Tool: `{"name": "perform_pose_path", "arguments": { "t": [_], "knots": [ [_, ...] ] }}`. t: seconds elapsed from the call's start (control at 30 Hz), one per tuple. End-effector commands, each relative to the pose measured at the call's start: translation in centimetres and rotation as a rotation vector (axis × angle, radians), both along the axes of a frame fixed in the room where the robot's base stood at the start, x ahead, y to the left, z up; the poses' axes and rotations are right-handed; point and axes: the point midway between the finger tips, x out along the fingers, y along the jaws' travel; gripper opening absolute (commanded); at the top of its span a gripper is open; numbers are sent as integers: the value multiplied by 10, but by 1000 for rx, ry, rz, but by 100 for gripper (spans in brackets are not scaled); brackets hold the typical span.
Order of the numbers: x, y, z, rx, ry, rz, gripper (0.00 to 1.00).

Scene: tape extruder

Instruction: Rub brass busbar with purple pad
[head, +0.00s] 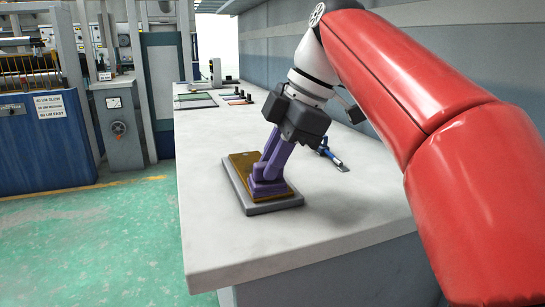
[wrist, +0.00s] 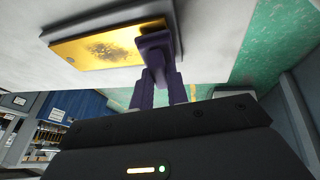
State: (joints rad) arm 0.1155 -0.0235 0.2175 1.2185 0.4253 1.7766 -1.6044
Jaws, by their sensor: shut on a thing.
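The brass busbar (head: 243,165) is a flat golden bar on a grey base plate (head: 273,206) on the workbench. In the wrist view the busbar (wrist: 100,47) shows a dark, speckled stain near its middle. My gripper (head: 273,168) points down over it, with purple fingers shut on the purple pad (head: 268,187). The pad is at the near end of the busbar and appears to touch it. In the wrist view the pad (wrist: 156,44) is at the busbar's right end, beside the stain. The pad hides that end of the bar.
A blue-handled tool (head: 331,156) lies on the workbench (head: 220,240) right of the busbar. Small coloured items (head: 240,97) and a green-edged sheet (head: 195,104) are farther back. The bench's near part is clear. Machinery (head: 45,140) stands left across a green floor.

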Motion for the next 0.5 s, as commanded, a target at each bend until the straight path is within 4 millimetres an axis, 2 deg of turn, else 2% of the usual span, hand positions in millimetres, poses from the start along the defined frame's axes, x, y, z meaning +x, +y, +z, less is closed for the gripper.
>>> {"name": "perform_pose_path", "arguments": {
  "t": [0.3,0.5],
  "knots": [
    [2,0,-1,-2,4,-1,0],
    [29,6,3,-2,6,0,0]
  ]
}}
